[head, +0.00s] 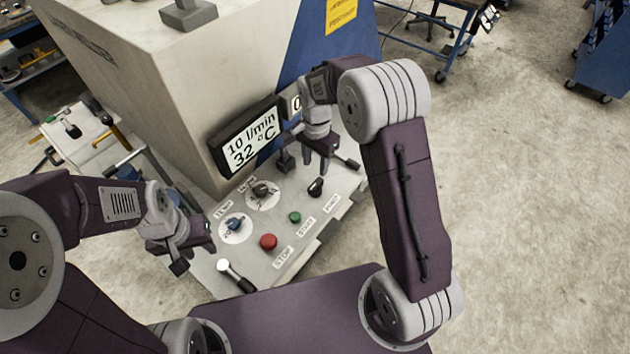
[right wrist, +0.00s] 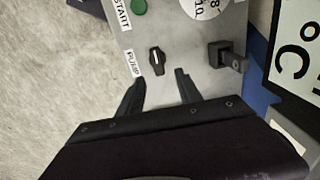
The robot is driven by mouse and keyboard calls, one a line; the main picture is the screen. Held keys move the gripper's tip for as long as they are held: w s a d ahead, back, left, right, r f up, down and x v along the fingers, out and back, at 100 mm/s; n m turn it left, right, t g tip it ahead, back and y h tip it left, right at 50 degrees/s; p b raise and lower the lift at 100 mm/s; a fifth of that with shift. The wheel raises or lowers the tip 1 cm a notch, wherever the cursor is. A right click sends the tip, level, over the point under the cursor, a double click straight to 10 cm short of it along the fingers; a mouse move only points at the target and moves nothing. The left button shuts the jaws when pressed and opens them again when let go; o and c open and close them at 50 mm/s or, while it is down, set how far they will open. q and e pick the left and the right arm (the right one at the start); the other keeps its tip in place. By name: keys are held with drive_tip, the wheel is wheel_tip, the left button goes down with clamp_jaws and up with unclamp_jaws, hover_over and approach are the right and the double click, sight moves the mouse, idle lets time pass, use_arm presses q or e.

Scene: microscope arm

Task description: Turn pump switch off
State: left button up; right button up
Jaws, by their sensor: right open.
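In the right wrist view the switch (right wrist: 156,61) stands just ahead of and between the fingertip lines, apart from both fingers. My right gripper (head: 335,165) is over the panel's far right part, open and empty; its two spread fingers (right wrist: 160,78) show in the wrist view. My left gripper (head: 194,256) is at the panel's left edge, away from the switch; its finger opening is unclear.
The panel (head: 255,277) also carries a red STOP button (head: 268,241), a green START button (head: 295,217), a blue knob (head: 234,224) and a white-tipped lever (head: 223,265). A black block (right wrist: 226,55) stands near the switch. The display (head: 249,137) reads 10 l/min, 32 °C.

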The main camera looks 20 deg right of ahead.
sight(316, 184)
drive_tip(key=shift+s+a+f, duration=0.1)
drive_tip(key=shift+s+f, duration=0.1)
drive_tip(key=shift+s, duration=0.15)
wheel_tip(316, 184, down, 8)
drive_tip(key=shift+f+p, duration=0.2)
drive_tip(key=shift+p, duration=0.55)
drive_tip(key=shift+f, duration=0.2)
clamp_jaws()
